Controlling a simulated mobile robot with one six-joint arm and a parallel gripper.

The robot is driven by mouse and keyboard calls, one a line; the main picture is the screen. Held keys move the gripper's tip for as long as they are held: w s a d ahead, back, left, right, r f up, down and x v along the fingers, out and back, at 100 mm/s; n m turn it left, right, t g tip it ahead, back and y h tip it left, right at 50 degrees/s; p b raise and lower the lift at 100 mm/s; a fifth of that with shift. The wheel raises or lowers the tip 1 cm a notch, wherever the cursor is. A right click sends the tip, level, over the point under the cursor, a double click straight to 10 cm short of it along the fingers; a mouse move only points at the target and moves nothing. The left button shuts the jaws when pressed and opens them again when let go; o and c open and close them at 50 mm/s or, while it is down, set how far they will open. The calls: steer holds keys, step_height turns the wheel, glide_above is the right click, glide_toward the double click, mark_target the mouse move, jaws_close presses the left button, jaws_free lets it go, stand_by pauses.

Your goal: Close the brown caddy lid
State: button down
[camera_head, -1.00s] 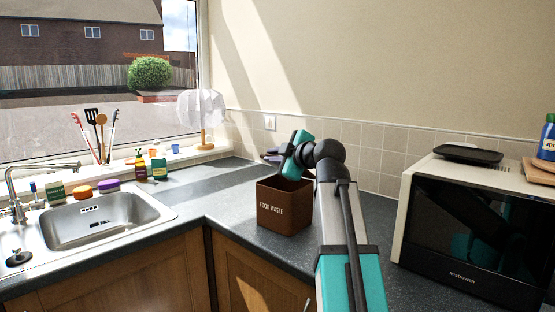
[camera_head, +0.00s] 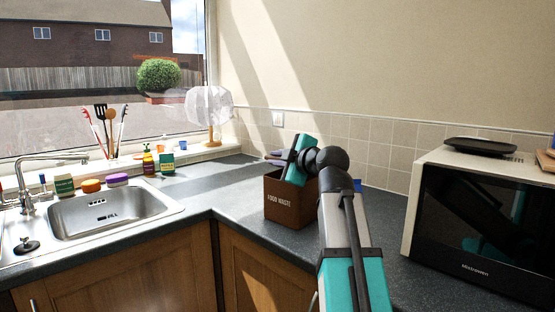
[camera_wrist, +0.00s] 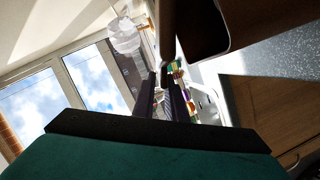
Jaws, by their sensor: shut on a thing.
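The brown caddy (camera_head: 292,209), marked FOOD WASTE, stands upright on the dark worktop near the corner. Its top is open at least in part. My gripper (camera_head: 274,157) is over the caddy's far left side in the head view, partly hidden by its teal body. In the wrist view my gripper (camera_wrist: 163,76) has its dark fingers close together at the end of a narrow brown panel, which looks like the caddy lid (camera_wrist: 167,35) seen nearly edge-on. The fingers are shut on it. The lid stands raised beside the caddy's dark opening; in the head view it is mostly hidden.
A cream microwave (camera_head: 424,205) with a black tray (camera_head: 480,147) on top stands to the right. The sink (camera_head: 100,217) is at left, with sponges and bottles behind it. A white-shaded lamp (camera_head: 209,106) stands by the window. Worktop left of the caddy is clear.

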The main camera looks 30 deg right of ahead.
steer(key=c, duration=1.9)
jaws_free()
steer(key=shift+f, duration=0.25)
steer(key=shift+r, duration=0.1)
steer(key=p+v, duration=0.1)
steer(key=v, duration=1.2)
steer(key=shift+s+r, duration=0.1)
steer(key=shift+s, duration=0.3)
